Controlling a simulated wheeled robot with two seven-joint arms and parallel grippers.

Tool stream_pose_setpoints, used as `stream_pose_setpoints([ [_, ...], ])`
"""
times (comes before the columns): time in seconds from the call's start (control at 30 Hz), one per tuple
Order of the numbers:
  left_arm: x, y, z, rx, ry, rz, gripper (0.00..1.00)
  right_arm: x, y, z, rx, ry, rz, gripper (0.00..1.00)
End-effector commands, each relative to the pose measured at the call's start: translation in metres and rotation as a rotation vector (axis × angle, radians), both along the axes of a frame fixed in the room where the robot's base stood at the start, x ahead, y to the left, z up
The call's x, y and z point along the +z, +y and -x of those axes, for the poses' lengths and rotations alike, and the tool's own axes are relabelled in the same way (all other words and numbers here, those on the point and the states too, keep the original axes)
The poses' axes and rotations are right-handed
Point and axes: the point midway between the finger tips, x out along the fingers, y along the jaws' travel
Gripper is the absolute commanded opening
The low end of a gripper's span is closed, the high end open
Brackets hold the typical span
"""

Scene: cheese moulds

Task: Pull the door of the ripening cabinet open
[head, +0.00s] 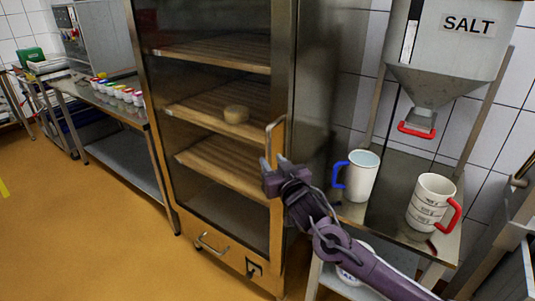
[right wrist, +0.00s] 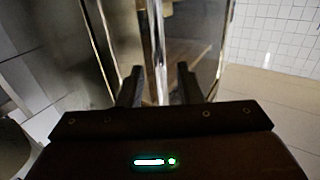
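The ripening cabinet (head: 292,60) is a tall metal-framed unit with wooden shelves behind its glass door (head: 225,75). The door looks closed. Its upright bar handle (head: 268,143) is on the door's right side. My right gripper (head: 273,172) is at the lower part of the handle. In the right wrist view, the handle bar (right wrist: 158,45) stands between the two fingers of my right gripper (right wrist: 158,85), with a gap visible on both sides. The fingers partly hide the handle's lower end in the head view. My left gripper is not in view.
A metal table to the right holds a blue-handled mug (head: 360,178) and a red-handled jug (head: 430,205), close to my right arm. A salt hopper (head: 445,50) stands above it. The floor (head: 110,245) before the cabinet is clear.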

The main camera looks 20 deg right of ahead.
Motion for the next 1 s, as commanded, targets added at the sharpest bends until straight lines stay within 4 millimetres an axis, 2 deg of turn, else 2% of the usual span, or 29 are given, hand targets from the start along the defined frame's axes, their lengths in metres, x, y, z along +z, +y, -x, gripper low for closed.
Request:
stream_pose_setpoints([
  [0.07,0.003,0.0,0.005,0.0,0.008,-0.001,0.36,0.002,0.001,-0.013,-0.001,-0.001,0.001,0.32],
  [0.2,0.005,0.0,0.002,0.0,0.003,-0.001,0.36,0.001,0.002,-0.028,-0.001,0.0,0.0,0.32],
  [0.4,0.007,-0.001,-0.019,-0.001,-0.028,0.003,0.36,0.0,0.003,-0.035,0.001,0.0,0.001,0.32],
  [0.57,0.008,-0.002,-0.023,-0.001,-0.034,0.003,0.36,0.0,0.003,-0.035,0.001,0.0,0.001,0.32],
  [0.6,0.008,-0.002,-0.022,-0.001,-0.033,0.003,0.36,0.0,0.003,-0.035,0.001,0.0,0.001,0.31],
  [0.83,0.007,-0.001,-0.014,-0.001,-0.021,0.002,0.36,0.0,0.003,-0.035,0.0,0.0,0.001,0.01],
  [1.0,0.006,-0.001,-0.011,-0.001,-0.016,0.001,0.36,0.0,0.003,-0.035,0.0,0.0,0.001,0.0],
])
